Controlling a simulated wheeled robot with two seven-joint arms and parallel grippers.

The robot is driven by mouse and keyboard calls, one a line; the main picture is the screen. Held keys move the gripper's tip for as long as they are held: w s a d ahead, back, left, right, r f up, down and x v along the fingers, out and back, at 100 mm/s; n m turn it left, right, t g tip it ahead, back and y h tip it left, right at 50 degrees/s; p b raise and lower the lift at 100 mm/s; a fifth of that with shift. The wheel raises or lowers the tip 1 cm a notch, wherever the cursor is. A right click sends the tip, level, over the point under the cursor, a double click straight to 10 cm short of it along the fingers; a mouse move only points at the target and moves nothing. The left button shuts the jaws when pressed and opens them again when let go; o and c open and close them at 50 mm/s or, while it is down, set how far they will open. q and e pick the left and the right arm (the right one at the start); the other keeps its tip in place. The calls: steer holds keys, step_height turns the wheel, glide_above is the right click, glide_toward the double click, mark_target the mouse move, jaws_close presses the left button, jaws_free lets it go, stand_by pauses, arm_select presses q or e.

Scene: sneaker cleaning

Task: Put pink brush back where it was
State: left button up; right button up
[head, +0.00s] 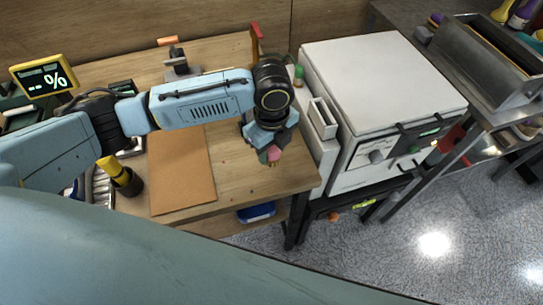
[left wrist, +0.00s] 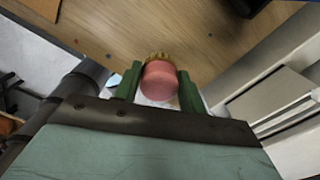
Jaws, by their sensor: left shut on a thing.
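The pink brush (left wrist: 160,82) shows in the left wrist view as a rounded pink end with a tan, bristle-like rim behind it. My left gripper (left wrist: 158,88) is shut on it, with a green finger on each side. In the head view, my left gripper (head: 270,148) is over the right end of the wooden table, near the white cabinet. A small pink part of the brush (head: 273,154) shows at the fingertips there. I cannot tell whether the brush touches the table. My right gripper is not in view.
The wooden table (head: 240,167) has clear room around the gripper. A brown mat (head: 182,180) lies to its left, with a black and yellow cylinder (head: 124,178) beyond. The white cabinet (head: 380,75) and its narrow open side holder (head: 321,118) stand close on the right.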

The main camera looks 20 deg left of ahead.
mark_target(271, 156)
arm_select(q)
step_height(271, 156, down, 4)
steer(key=shift+r, duration=0.2)
steer(key=o, duration=0.9)
steer(key=shift+r, duration=0.15)
step_height(271, 156, up, 12)
steer(key=shift+f+p, duration=0.1)
steer(key=shift+p, duration=0.5)
